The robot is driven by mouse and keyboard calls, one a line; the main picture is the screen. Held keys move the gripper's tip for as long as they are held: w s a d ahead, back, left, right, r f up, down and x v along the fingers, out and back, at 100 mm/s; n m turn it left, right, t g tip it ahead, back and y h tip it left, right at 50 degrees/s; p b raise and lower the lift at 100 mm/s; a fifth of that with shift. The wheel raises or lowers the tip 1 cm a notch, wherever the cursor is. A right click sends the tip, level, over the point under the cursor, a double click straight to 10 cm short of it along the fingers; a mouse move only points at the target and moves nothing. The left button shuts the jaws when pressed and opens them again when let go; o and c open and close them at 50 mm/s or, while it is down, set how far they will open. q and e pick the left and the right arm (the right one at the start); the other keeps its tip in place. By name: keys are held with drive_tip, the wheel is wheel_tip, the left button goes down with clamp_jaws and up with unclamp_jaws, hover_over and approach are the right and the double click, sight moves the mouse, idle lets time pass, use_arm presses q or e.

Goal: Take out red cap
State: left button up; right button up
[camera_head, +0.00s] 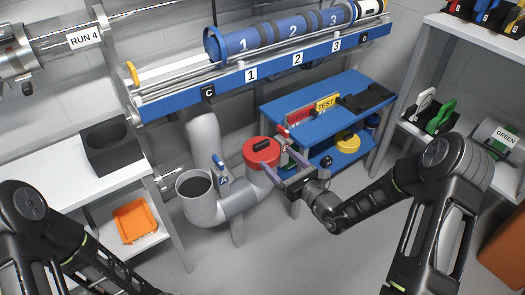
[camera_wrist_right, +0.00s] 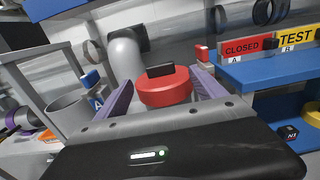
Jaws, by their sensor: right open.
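The red cap (camera_head: 262,152) sits on the end of a grey branched pipe (camera_head: 238,203) in the head view. It is round with a black bar handle on top. In the right wrist view the red cap (camera_wrist_right: 164,88) lies between the two purple fingers. My right gripper (camera_head: 284,160) is open around the near side of the cap; I cannot tell whether the fingers touch it. The right gripper also shows in the wrist view (camera_wrist_right: 160,90). My left arm shows at the lower left of the head view, but its gripper is out of view.
A blue bench (camera_head: 330,100) with CLOSED and TEST signs stands right of the cap, a yellow cap (camera_head: 347,143) on its lower shelf. A blue handle (camera_head: 220,167) rises from the pipe beside its open mouth (camera_head: 194,184). An orange tray (camera_head: 134,220) sits on the left shelf.

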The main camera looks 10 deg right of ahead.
sight(263, 144)
drive_tip(key=shift+x, duration=1.05)
drive_tip(key=shift+w, duration=0.1)
drive_tip(key=b+x, duration=0.2)
drive_tip(key=x, duration=0.2)
drive_tip(key=shift+w+a+b, duration=0.25)
drive_tip(key=shift+w+b, duration=0.05)
drive_tip(key=shift+w, duration=0.2)
drive_tip(key=shift+r, duration=0.1)
drive_tip(key=shift+c, duration=0.2)
drive_tip(key=c, duration=1.5)
drive_tip(key=shift+o, duration=0.2)
